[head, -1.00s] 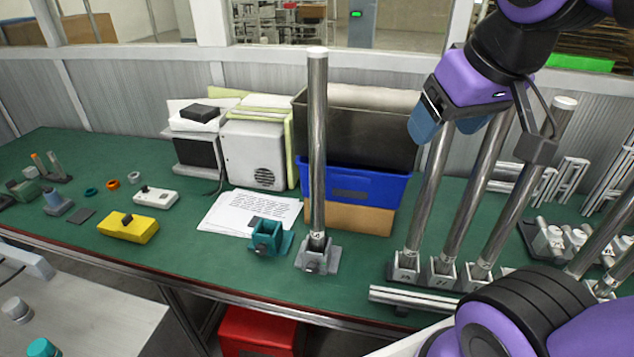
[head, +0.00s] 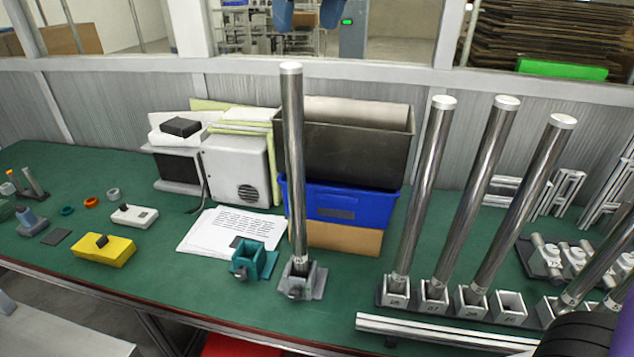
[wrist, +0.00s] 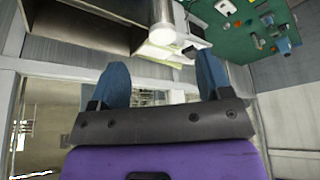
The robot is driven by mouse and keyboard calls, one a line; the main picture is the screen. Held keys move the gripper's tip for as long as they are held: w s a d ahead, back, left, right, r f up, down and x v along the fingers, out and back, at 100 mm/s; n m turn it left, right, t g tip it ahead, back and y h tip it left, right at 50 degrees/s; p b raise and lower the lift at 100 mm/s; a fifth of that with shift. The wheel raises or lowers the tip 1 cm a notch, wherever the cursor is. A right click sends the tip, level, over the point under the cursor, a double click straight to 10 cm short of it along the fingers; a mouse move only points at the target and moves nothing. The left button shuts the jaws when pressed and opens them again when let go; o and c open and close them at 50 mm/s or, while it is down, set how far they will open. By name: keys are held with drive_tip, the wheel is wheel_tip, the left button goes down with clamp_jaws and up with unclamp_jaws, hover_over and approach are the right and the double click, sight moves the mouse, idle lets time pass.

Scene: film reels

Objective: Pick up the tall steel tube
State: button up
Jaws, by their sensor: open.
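The tall steel tube (head: 293,160) stands upright in a small grey clamp-like holder (head: 301,282) near the bench's front edge. Its pale top end is free. My gripper (head: 306,14) shows only as two blue fingertips at the top edge of the head view, above the tube's top. In the wrist view my gripper (wrist: 162,62) is open and empty, its blue fingers wide apart. The tube (wrist: 163,14) there lies in line with the gap, its pale end just beyond the fingertips. No contact shows.
Three similar tubes (head: 464,190) lean in a row of holders at right. A blue bin (head: 345,205) and dark bin (head: 345,150) stand close behind the tall tube. A teal holder (head: 254,260) sits just left of it. A bar (head: 440,332) lies in front of the row.

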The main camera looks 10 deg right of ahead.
sight(292, 65)
drive_tip(key=x, duration=0.5)
drive_tip(key=shift+w+a+f, duration=0.2)
drive_tip(key=shift+w+f, duration=0.05)
drive_tip(key=shift+w, duration=0.1)
drive_tip(key=shift+w+x, duration=0.15)
drive_tip(key=shift+x, duration=1.15)
drive_tip(key=shift+w+x, duration=0.15)
drive_tip(key=shift+x, duration=1.15)
drive_tip(key=shift+a+r, duration=0.15)
drive_tip(key=shift+r, duration=0.05)
clamp_jaws()
